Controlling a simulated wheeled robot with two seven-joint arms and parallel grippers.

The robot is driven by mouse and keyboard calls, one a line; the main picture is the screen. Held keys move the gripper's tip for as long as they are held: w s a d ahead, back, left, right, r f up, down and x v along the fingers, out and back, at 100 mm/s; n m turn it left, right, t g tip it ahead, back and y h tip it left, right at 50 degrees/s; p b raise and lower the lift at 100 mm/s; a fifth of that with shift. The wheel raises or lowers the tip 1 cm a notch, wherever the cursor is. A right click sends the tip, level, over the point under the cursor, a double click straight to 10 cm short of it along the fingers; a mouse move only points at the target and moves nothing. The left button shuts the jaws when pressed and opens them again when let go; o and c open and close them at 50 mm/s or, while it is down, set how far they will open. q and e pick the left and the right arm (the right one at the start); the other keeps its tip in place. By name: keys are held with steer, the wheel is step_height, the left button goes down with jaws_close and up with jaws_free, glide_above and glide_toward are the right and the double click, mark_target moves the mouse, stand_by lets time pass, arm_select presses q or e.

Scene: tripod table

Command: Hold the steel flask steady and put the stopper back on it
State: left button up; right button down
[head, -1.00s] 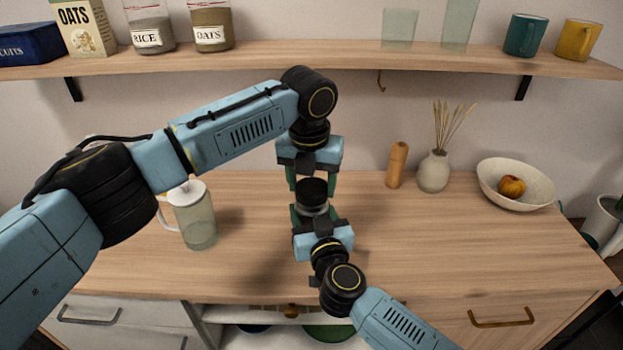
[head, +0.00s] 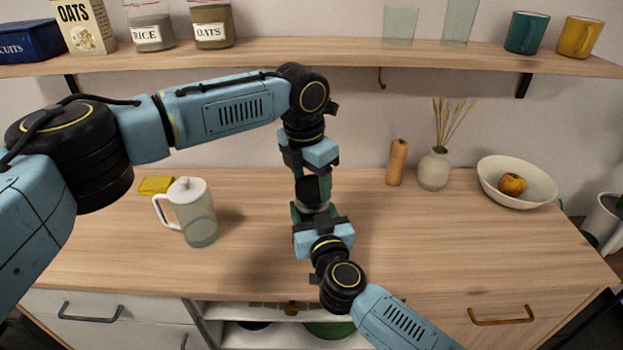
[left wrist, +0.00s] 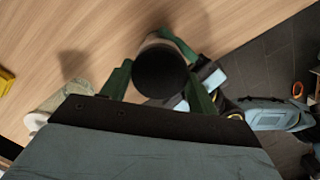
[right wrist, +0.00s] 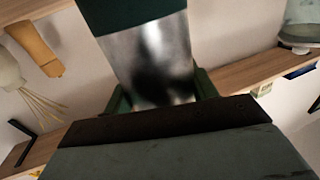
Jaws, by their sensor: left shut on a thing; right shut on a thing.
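My left gripper (head: 312,180) is shut on the black stopper (head: 313,191), whose round face shows between the green fingers in the left wrist view (left wrist: 160,72). My right gripper (head: 312,215) is below and nearer, shut on the steel flask (head: 313,208). In the right wrist view the shiny flask (right wrist: 155,62) fills the middle, with a dark green part at the picture's top. In the head view the stopper is right above the flask's top, looking slightly tilted. I cannot tell whether they touch; the fingers hide most of the flask.
A lidded glass pitcher (head: 198,220) stands left on the counter, with a yellow thing (head: 156,185) behind it. A wooden mill (head: 397,163), a vase (head: 433,170) and a fruit bowl (head: 517,183) stand back right. A shelf (head: 300,58) spans above. The counter's front right is clear.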

arm_select(q)
steer(key=o, duration=1)
steer(key=shift+c, duration=0.2)
steer(key=shift+r, duration=0.1)
steer(key=shift+r, duration=2.2)
steer(key=shift+c, duration=0.4)
